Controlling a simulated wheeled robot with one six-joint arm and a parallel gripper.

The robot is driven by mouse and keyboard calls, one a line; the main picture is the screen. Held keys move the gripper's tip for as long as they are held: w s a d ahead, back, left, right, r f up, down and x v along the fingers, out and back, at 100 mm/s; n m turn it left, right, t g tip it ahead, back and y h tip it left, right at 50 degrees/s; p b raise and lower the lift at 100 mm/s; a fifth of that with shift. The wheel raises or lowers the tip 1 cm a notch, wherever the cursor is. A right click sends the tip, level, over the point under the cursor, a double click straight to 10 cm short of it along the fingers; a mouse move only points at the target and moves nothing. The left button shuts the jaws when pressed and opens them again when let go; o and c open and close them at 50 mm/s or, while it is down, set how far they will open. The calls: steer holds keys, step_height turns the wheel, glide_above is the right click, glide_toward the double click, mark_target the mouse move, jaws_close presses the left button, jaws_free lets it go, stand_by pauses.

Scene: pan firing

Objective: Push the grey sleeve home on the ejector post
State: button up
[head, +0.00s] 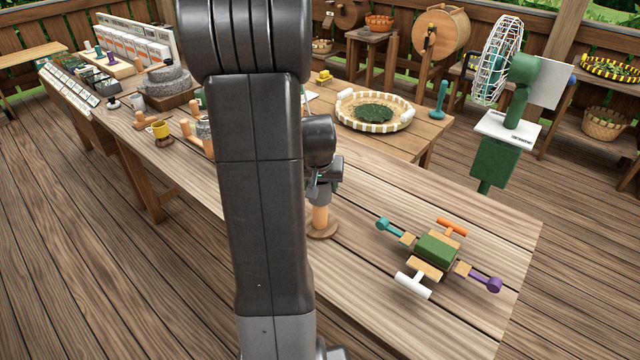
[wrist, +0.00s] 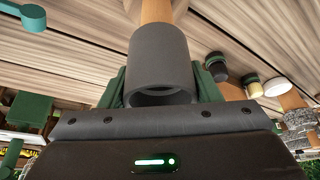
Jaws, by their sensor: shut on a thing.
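The grey sleeve (wrist: 160,62) fills the space between the green fingers of my gripper (wrist: 160,88) in the wrist view, and my gripper is shut on it. Its near rim is open and its inside looks dark. The wooden ejector post (wrist: 157,10) lines up with the sleeve's far end; how far it reaches inside is hidden. In the head view the post (head: 320,216) stands upright on a round wooden base (head: 321,231). My gripper (head: 326,187) is right above the post there, partly hidden by my arm.
A green block with coloured handles (head: 436,248) lies to the right of the post on the table (head: 480,215). A round basket tray with leaves (head: 374,110) stands farther back. A fan (head: 512,85) stands beyond the table.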

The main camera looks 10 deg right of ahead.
steer(key=shift+f+b, duration=0.65)
steer(key=shift+f, duration=0.1)
steer(key=shift+r, duration=0.2)
steer(key=shift+r+p, duration=0.3)
steer(key=shift+r, duration=0.05)
steer(key=shift+f+b, duration=0.2)
steer(key=shift+b, duration=0.35)
stand_by(1.6)
steer(key=shift+f+b, duration=0.3)
steer(key=shift+f, duration=0.05)
steer(key=o, duration=1.2)
